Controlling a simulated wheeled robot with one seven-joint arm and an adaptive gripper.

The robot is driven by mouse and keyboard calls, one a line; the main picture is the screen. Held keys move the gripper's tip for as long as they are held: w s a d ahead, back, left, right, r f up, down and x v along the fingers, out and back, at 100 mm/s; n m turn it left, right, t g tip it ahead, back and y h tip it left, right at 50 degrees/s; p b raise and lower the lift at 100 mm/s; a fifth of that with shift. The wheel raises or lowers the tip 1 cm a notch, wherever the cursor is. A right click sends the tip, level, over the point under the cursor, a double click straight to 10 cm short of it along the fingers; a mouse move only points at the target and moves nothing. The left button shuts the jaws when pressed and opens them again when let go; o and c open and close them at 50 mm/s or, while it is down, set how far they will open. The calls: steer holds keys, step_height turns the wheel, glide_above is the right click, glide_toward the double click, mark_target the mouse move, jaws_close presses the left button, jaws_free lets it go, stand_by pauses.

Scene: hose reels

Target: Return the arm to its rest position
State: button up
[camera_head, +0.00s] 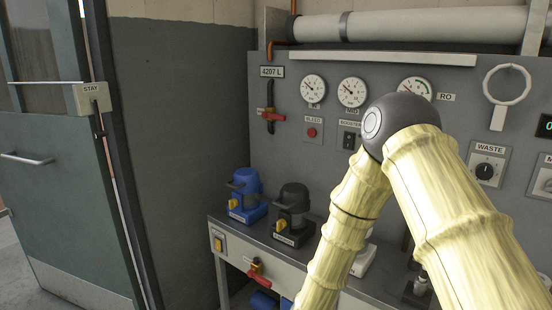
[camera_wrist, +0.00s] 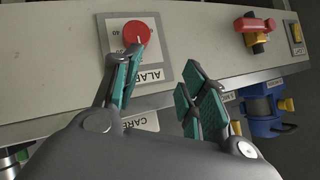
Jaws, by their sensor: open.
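My gripper (camera_wrist: 160,72) shows in the wrist view with its teal-padded fingers spread apart and nothing between them. A red alarm knob (camera_wrist: 137,32) on a marked dial plate (camera_wrist: 165,72) is on the pale panel just beyond my left finger. Whether that finger touches the plate cannot be told. In the head view my arm, in a pale yellow ribbed cover, is bent at a dark elbow joint, with its forearm reaching down out of the picture. My gripper is hidden in the head view.
A steel bench (camera_head: 265,240) carries a blue pump (camera_head: 245,195) and a black pump (camera_head: 293,210). A red-handled valve (camera_head: 264,280) sticks out from its front. Gauges (camera_head: 352,92) and switches line the wall panel behind my elbow. A green door (camera_head: 60,190) stands left; floor before it is clear.

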steer(key=s+d+f+n+g+y+p, duration=0.1)
steer(key=s+d+f+n+g, duration=0.15)
steer(key=s+f, duration=0.6)
steer(key=s+d+f+n+g+y+p, duration=0.1)
steer(key=s+d+f+n+g, duration=0.25)
steer(key=s, duration=0.85)
steer(key=s+d+f+g, duration=0.1)
steer(key=s+d, duration=0.1)
steer(key=s, duration=0.5)
steer(key=s+d+f+n+g+p, duration=0.1)
steer(key=s+d+g, duration=0.1)
steer(key=s, duration=0.6)
steer(key=s+d+f+n+g+p, duration=0.1)
steer(key=s+d+g, duration=0.1)
steer(key=s, duration=0.5)
steer(key=shift+s+d+f, duration=0.25)
steer(key=shift+d+f, duration=0.05)
steer(key=shift+f, duration=0.05)
steer(key=shift+w, duration=0.1)
